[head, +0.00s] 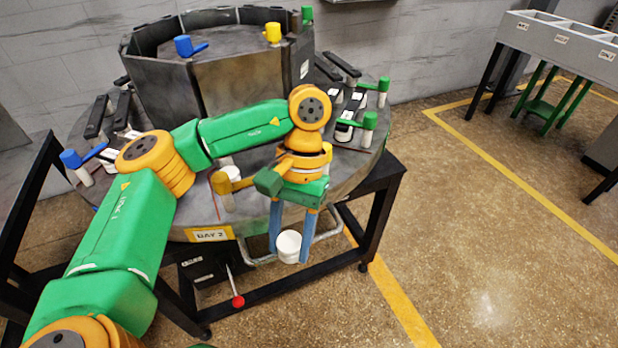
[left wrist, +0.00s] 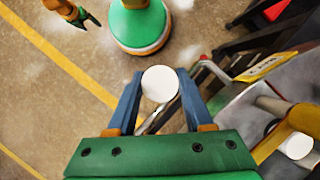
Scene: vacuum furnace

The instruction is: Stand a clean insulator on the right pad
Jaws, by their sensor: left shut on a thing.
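My left gripper (head: 291,232) points down in front of the round grey table (head: 345,175). Its two blue fingers are shut on a white cylindrical insulator (head: 289,247), held upright in the air beyond the table's front edge. In the left wrist view the insulator (left wrist: 160,84) shows as a white disc between the fingertips. Another white round piece (head: 230,172) is on the table by a yellow handle (head: 224,188). I cannot make out the right pad; my left arm covers part of the table. An orange and green arm end, apparently my right gripper (left wrist: 84,17), is small in the left wrist view.
A dark faceted furnace wall (head: 235,85) stands on the table. Black bars and blue (head: 76,160) and green (head: 368,125) handles surround it. A yellow bay label (head: 210,234) and a metal rail are at the front. A grey bin rack (head: 560,42) stands far right, past open floor.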

